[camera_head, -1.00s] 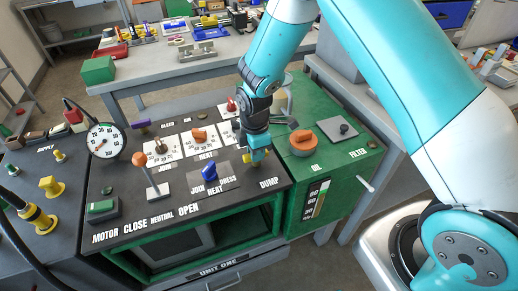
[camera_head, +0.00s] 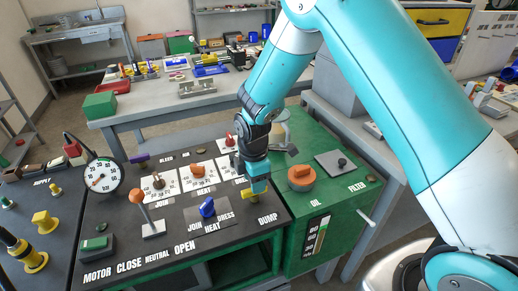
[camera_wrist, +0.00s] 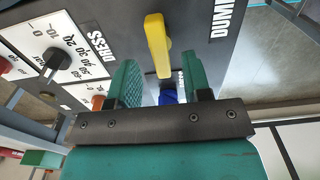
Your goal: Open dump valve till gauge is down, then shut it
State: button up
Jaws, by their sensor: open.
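The dump valve's yellow lever (camera_wrist: 157,42) stands on the dark panel beside the DUMP label in the wrist view. In the head view it is a small yellow patch (camera_head: 249,194), mostly hidden by my gripper (camera_head: 258,184). My gripper (camera_wrist: 158,66) is open in the wrist view, its teal fingers on either side of the lever's near end. I cannot tell whether they touch it. The round white gauge (camera_head: 103,175) is at the panel's back left. Its needle is too small to read surely.
A lever with an orange knob (camera_head: 137,196), a blue selector (camera_head: 207,206) and an orange selector (camera_head: 198,172) stand on the same panel. An orange oil cap (camera_head: 301,174) is on the green cabinet to the right. A grey workbench (camera_head: 150,112) stands behind.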

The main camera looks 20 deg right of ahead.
notch_tip(320, 180, up, 15)
jog(key=shift+b, duration=0.4)
jog(key=shift+s, duration=0.1)
jog(key=s+a+r+m+y, duration=0.1)
jog(key=s+r+m, duration=0.1)
jog(key=s, duration=0.6)
jog(key=s+a+r+m+y, duration=0.1)
jog(key=s+a+r+m, duration=0.1)
jog(key=s+m, duration=0.3)
jog(key=s+a+r+m+y, duration=0.1)
jog(key=s+r+m, duration=0.3)
jog(key=s, duration=0.7)
jog(key=shift+s+a+r+y, duration=0.15)
jog(key=shift+s+a+y, duration=0.25)
jog(key=shift+y, duration=0.2)
jog(key=shift+w, duration=0.1)
